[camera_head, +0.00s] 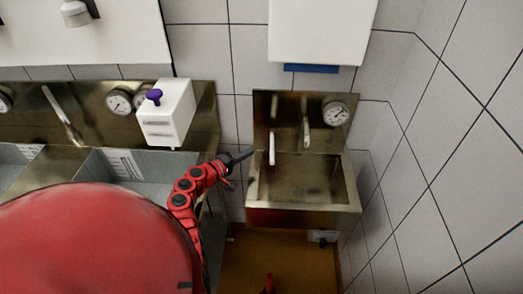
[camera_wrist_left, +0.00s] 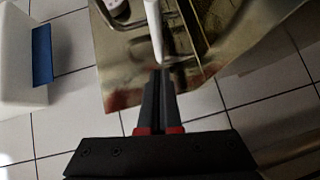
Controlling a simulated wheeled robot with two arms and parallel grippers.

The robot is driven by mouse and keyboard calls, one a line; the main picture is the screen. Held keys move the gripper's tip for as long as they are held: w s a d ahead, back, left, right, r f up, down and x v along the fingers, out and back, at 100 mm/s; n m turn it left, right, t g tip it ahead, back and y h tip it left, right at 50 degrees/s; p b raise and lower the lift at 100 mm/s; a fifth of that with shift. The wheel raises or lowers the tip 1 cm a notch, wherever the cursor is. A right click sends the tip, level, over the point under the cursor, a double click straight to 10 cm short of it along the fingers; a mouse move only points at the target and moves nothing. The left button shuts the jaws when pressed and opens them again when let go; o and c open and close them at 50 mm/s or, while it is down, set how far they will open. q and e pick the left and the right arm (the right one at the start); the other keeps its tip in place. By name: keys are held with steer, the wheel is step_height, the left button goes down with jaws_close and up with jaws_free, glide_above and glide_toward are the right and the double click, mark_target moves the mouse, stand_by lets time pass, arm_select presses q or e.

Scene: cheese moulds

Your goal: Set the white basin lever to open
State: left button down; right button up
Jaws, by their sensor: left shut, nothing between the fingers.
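A small steel basin (camera_head: 304,216) is fixed to the tiled wall in the head view. A slim white lever (camera_head: 271,148) stands out from the left of its back panel. It also shows at the top middle of the left wrist view (camera_wrist_left: 154,28). My left gripper (camera_head: 249,153) is shut and empty, just left of the lever in the head view. In the left wrist view its fingertips (camera_wrist_left: 161,72) lie close to the lever's near end; I cannot tell whether they touch.
A round gauge (camera_head: 336,113) and a grey spout-like part (camera_head: 306,132) are on the basin's back panel. A white dispenser (camera_head: 320,32) hangs above. A white box with a purple knob (camera_head: 167,113) stands left, by a larger sink. A tiled wall closes the right side.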

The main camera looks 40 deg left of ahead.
mark_target(272, 152)
arm_select(q)
steer(key=w+d+p, duration=0.1)
steer(key=w+d, duration=0.1)
steer(key=shift+w+d+f+p, duration=0.15)
steer(key=shift+w+d+p, duration=0.15)
steer(key=shift+d+p, duration=0.1)
steer(key=shift+w+d+f, duration=0.3)
steer(key=shift+w+d, duration=0.1)
steer(key=shift+d, duration=0.05)
steer(key=shift+d, duration=0.1)
